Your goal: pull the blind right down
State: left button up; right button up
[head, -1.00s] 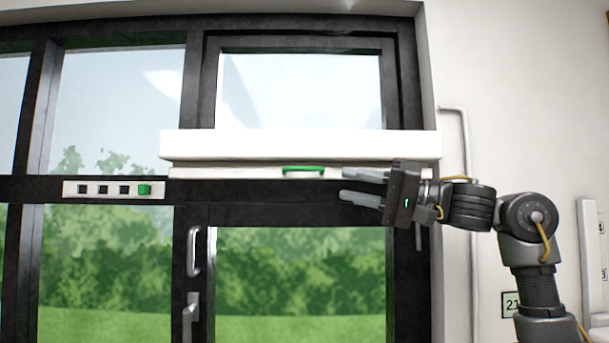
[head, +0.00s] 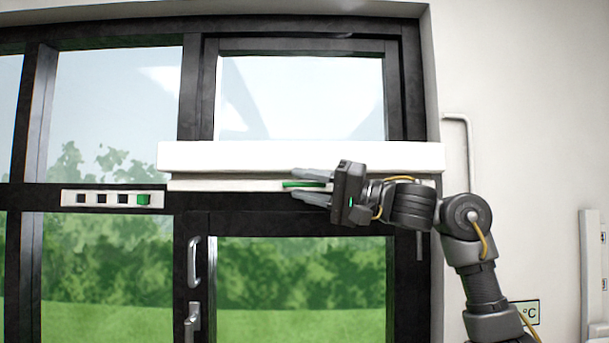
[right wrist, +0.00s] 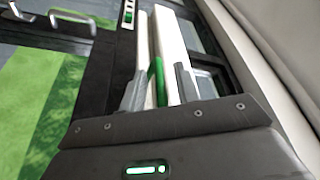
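The rolled-up blind's white housing (head: 230,156) spans the window top. Its pale bottom bar (head: 225,185) sits just beneath, with a green handle (head: 303,184) on it. My right gripper (head: 297,183) reaches in from the right, one finger above the handle and one below. In the right wrist view the green handle (right wrist: 156,82) lies between the two open fingers (right wrist: 157,78), with gaps showing on both sides. The handle's right end is hidden behind the gripper in the head view. My left gripper is not in view.
A white strip (head: 112,199) with dark squares and a green one is on the frame at left. A grey window handle (head: 194,262) is below the blind. A white pipe (head: 470,150) runs along the right wall. The area below the bar looks clear.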

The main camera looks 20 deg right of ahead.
jog(key=shift+w+a, duration=0.1)
jog(key=shift+a, duration=0.1)
grip_shut()
dwell(0.3)
